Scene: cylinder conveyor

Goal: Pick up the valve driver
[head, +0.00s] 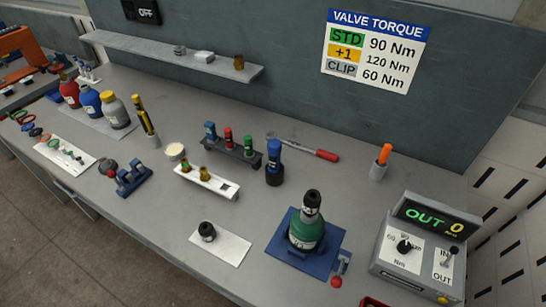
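No label in view names the valve driver. An upright blue-topped tool with a dark lower part (274,163) stands mid-bench and looks most like it, but I cannot be sure. It stands just right of a dark rack (232,151) with blue, red and green pieces. A red-handled tool (326,155) lies behind it to the right. A green cylinder with a black valve top (306,233) stands upright on a blue plate (330,262) at the front. My gripper is not in view.
A control box (421,245) reading "OUT 0" stands at right. A cup with an orange-handled tool (377,171) is behind it. A white card (235,248) holds a small dark part (207,231). A shelf (150,50) juts from the wall.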

